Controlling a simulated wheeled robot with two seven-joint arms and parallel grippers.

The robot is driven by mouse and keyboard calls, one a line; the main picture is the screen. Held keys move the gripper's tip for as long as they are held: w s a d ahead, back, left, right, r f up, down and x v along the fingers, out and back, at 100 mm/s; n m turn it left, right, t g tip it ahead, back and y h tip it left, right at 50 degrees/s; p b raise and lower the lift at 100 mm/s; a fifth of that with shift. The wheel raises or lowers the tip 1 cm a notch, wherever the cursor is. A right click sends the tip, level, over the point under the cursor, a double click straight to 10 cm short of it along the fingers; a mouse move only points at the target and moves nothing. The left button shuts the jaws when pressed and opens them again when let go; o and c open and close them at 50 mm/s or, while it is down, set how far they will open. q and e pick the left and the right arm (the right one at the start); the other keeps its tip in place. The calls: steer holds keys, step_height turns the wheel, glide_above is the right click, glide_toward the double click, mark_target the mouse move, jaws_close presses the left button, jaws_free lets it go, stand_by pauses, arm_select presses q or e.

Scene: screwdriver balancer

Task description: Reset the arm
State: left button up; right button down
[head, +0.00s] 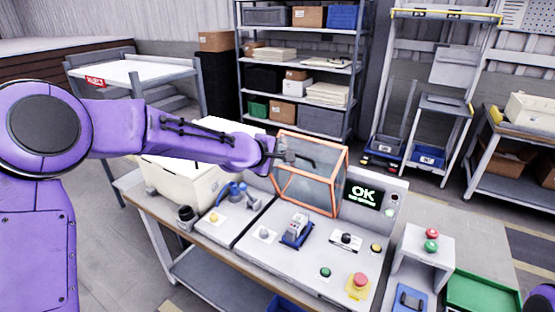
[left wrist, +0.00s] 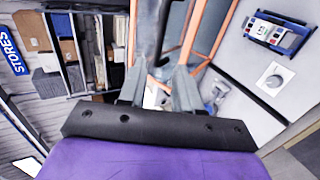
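My purple left arm (head: 185,135) reaches in from the left, stretched over the workbench. Its gripper (head: 298,158) is at the orange-framed clear box (head: 318,185), overlapping its upper left part; I cannot tell whether it touches it. In the left wrist view the gripper's two fingers (left wrist: 160,75) stand apart with nothing visibly held between them. The orange frame (left wrist: 192,35) shows just beyond them. Only a bit of purple, likely my right arm, shows at the lower right edge of the head view; its gripper is out of view.
The workbench (head: 190,238) carries a screen (head: 363,194) reading "OK", a blue-based device (head: 297,230), a red button (head: 361,280) and a green button (head: 326,272). A cream bin (head: 180,185) sits under my left arm. A green tray (head: 482,292) lies at right. Shelves (head: 300,65) stand behind.

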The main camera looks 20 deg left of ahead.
stand_by(0.5)
arm_select(q)
steer(key=s+a+f+m+g+y+b, duration=0.15)
steer(key=s+f, duration=0.35)
steer(key=f, duration=0.5)
steer(key=s+f+m+y+b, duration=0.1)
steer(key=s+f+m+b, duration=0.1)
steer(key=s+f, duration=0.5)
steer(key=s+a+f+m+y+b, duration=0.1)
steer(key=s+f+m+y, duration=0.15)
steer(key=f, duration=0.95)
steer(key=s+f+m+g+b, duration=0.1)
steer(key=s+f+g+b, duration=0.1)
steer(key=s+f, duration=0.5)
steer(key=s+a+f+m+g+b, duration=0.1)
steer(key=s+f, duration=0.6)
steer(key=s, duration=0.7)
steer(key=s+f+m+g+b, duration=0.1)
steer(key=s+f+g+b, duration=0.2)
steer(key=s+f, duration=0.5)
steer(key=shift+s+a+g, duration=0.35)
steer(key=shift+s+g, duration=0.4)
steer(key=shift+s, duration=0.45)
